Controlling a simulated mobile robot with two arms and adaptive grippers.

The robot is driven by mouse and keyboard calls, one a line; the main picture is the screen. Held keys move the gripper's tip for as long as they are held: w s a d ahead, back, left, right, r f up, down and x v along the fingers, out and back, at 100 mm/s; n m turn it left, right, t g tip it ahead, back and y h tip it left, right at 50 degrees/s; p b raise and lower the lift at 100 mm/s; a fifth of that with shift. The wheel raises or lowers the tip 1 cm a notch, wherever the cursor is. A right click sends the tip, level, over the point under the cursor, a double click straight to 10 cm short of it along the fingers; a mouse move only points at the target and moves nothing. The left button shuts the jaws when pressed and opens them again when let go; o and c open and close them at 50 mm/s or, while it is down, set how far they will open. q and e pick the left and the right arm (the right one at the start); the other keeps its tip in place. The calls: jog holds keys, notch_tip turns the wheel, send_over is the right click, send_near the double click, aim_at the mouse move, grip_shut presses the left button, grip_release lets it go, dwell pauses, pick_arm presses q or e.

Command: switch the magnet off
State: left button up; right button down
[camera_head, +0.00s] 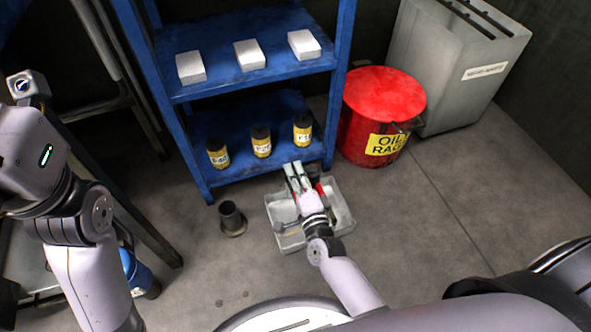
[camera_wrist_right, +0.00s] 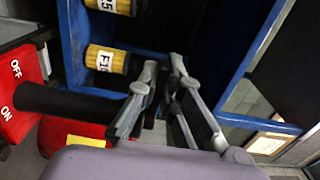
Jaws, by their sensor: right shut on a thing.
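The magnet shows in the right wrist view as a red body (camera_wrist_right: 14,98) at the left edge, with OFF above and ON below. A black handle (camera_wrist_right: 65,103) runs from it towards my right gripper (camera_wrist_right: 163,75). That gripper is shut on the handle; its exact grip is partly hidden by the finger. In the head view my right gripper (camera_head: 291,172) is over the grey tray (camera_head: 346,214), and small red parts of the magnet (camera_head: 320,188) show beside it. I cannot tell which label the handle is set to. My left arm is at the left; its fingers are not in view.
A blue shelf (camera_head: 240,84) stands behind the tray, with white boxes above and yellow-labelled canisters (camera_head: 261,141) below. A red oil rag bin (camera_head: 372,105) is to the right. A dark cup (camera_head: 231,217) stands left of the tray.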

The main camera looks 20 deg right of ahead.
jog(key=c, duration=1.7)
grip_release()
